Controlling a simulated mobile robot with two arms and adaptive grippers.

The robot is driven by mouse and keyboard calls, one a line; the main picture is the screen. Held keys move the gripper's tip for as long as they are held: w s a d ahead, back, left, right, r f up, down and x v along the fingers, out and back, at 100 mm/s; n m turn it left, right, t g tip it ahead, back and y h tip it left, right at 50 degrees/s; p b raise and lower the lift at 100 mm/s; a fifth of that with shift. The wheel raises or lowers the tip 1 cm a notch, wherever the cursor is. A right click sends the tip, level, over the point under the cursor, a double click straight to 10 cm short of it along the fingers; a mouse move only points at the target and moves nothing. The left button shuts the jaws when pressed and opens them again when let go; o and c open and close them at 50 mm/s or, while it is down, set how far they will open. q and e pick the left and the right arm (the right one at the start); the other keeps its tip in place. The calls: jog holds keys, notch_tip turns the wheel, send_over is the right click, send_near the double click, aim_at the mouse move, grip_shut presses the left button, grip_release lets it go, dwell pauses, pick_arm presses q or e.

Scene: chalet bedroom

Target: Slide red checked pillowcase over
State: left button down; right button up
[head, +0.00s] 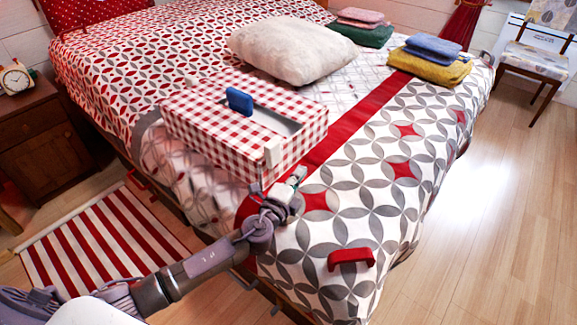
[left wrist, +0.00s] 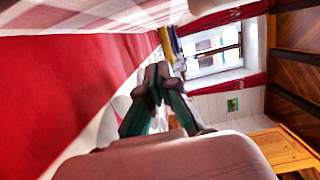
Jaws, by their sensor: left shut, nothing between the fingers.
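The red checked pillowcase (head: 215,133) lies on the bed as a stiff, box-like shape with an opening in its top. A blue tab (head: 239,100) stands at the opening, and a pale tab (head: 273,155) is on its near right side. A cream pillow (head: 295,50) lies behind it, apart from the opening. My left gripper (head: 297,176) is shut and empty, just off the pillowcase's near right corner, low over the red band. In the left wrist view its fingers (left wrist: 160,76) are together, with the checked cloth (left wrist: 90,14) at the upper left. My right gripper is out of sight.
The bed's patterned cover (head: 375,190) is clear at the right, except for a red handle-shaped piece (head: 351,258) near the front edge. Folded yellow cloth (head: 430,69) and green cloth (head: 360,34) lie farther back. A nightstand (head: 40,140) with a clock (head: 16,79) stands at left.

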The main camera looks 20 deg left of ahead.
aim_at(288, 166)
pick_arm(q)
jog(key=a, duration=0.1)
jog(key=w+a, duration=0.1)
jog(key=a, duration=0.1)
jog(key=shift+w, duration=0.3)
jog(key=shift+w+a, duration=0.2)
jog(key=shift+a, duration=0.15)
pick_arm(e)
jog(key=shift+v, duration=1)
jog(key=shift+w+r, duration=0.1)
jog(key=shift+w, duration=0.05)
pick_arm(q)
jog(key=shift+b, duration=0.3)
